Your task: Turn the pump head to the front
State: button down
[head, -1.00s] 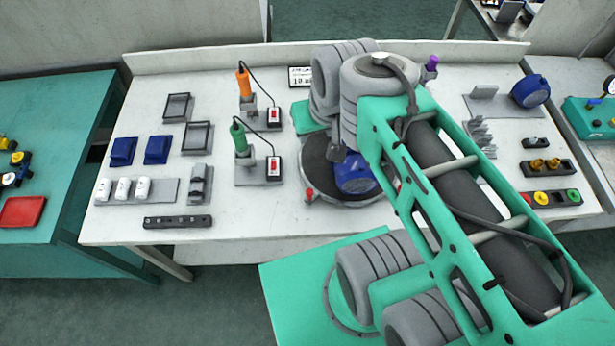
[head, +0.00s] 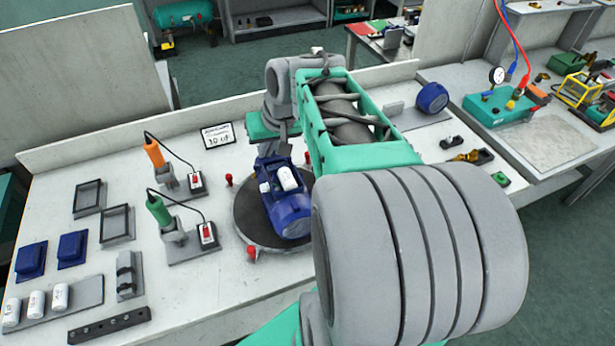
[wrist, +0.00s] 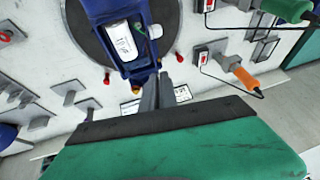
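The pump head (head: 285,205) is a blue motor-like body with a white cylinder (head: 287,178) on it. It sits on a dark round turntable (head: 246,222) with red knobs at its rim. Its round blue end points to the near right in the head view. In the wrist view the pump head (wrist: 133,68) is at the top centre, with the white cylinder on it. My gripper (wrist: 162,78) has its two grey fingers close together, with no clear gap, beside the pump head's blue edge. I cannot tell whether they touch it. In the head view the fingers are largely hidden behind the pump head.
Green (head: 160,212) and orange (head: 155,155) handled tools stand on holders left of the turntable, with cables. Trays (head: 118,222), blue blocks (head: 73,247) and a small sign (head: 218,135) are also on the bench. A blue round part (head: 432,97) lies at the back right.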

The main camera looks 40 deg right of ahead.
jog(key=s+d+f+m+t+b, duration=0.15)
jog(key=d+f, duration=0.25)
jog(key=d, duration=0.4)
jog(key=d+f+m+b, duration=0.1)
jog(key=d+f+b, duration=0.1)
jog(key=d+f, duration=0.45)
jog(key=s+d+f+m+t+b, duration=0.1)
jog(key=d+f+m+b, duration=0.15)
jog(key=d, duration=0.75)
jog(key=shift+n+y, duration=0.3)
jog(key=shift+n, duration=0.1)
jog(key=x, duration=0.3)
jog(key=p+x, duration=0.1)
jog(key=x, duration=0.5)
jog(key=shift+w+a+f, duration=0.1)
jog(key=shift+a+f, duration=0.2)
jog(key=shift+f, duration=0.05)
jog(key=shift+w+a+r+p, duration=0.15)
jog(key=shift+w+a+p, duration=0.3)
jog(key=shift+w+a, duration=0.75)
jog(key=shift+a, duration=0.1)
